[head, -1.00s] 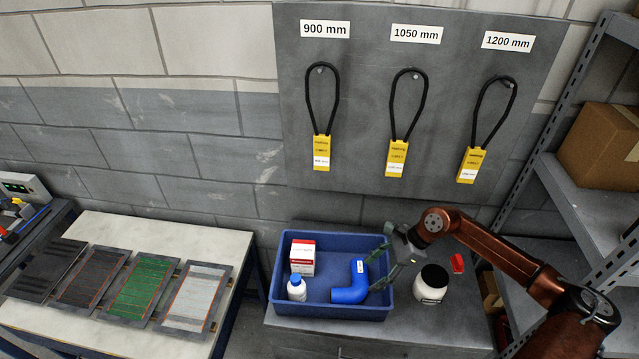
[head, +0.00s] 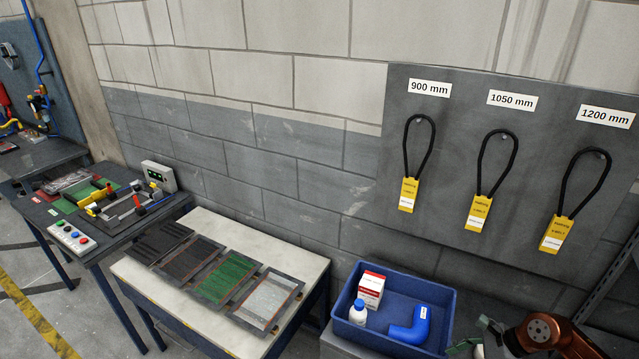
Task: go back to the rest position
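My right gripper (head: 480,345) is at the bottom edge of the head view, just right of the blue bin (head: 343,327). It is partly cut off, and its fingers are too unclear to show whether they are open or shut. My copper-coloured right arm comes in from the lower right. The bin holds a red and white box (head: 371,289), a white bottle with a blue cap (head: 358,313) and a blue pipe elbow (head: 411,327). My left gripper is not in view.
Three black belt loops with yellow tags hang on the grey board (head: 453,115). A pale table (head: 311,265) carries several flat panels. A bench with a fixture and buttons (head: 110,222) stands at the left. Yellow-striped floor (head: 35,315) shows at the lower left.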

